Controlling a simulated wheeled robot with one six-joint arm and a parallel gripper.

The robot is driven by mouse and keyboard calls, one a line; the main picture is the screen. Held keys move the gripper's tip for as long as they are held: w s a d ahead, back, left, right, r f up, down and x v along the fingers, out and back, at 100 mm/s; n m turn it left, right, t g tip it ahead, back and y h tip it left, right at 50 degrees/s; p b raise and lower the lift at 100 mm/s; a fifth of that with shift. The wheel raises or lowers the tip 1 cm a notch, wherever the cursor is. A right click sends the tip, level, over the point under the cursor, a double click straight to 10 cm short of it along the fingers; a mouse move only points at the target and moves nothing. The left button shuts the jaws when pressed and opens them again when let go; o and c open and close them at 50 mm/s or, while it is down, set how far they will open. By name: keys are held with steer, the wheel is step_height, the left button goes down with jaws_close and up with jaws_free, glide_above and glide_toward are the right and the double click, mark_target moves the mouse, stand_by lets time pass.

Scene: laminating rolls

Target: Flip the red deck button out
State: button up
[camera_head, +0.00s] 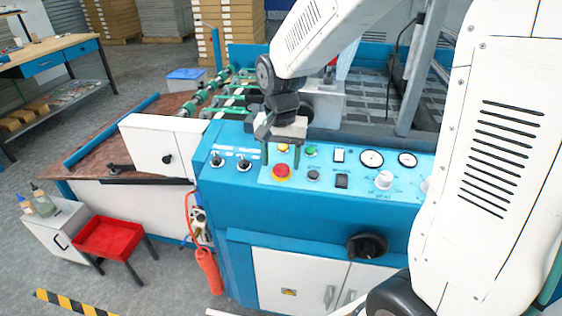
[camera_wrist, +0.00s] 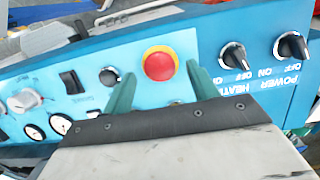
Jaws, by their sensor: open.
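The red deck button (camera_head: 282,171) is a round red mushroom button on a yellow collar, set in the blue control deck (camera_head: 230,205). In the wrist view the red button (camera_wrist: 159,65) lies just beyond and between the two green fingertips. My gripper (camera_head: 283,155) is above and behind the button in the head view, pointing down at the deck. In the wrist view my gripper (camera_wrist: 160,88) is open, one finger on each side of the button's line, with nothing between them. I cannot tell whether the fingertips touch the deck.
A white box (camera_head: 158,146) stands left. The deck's front left is clear.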

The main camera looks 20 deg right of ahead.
mark_target(281, 168)
steer(key=shift+f, duration=0.7)
jaws_close()
steer(key=shift+s+r, duration=0.1)
steer(key=shift+r, duration=0.55)
jaws_free()
steer(key=shift+a, duration=0.1)
step_height(281, 168, up, 8)
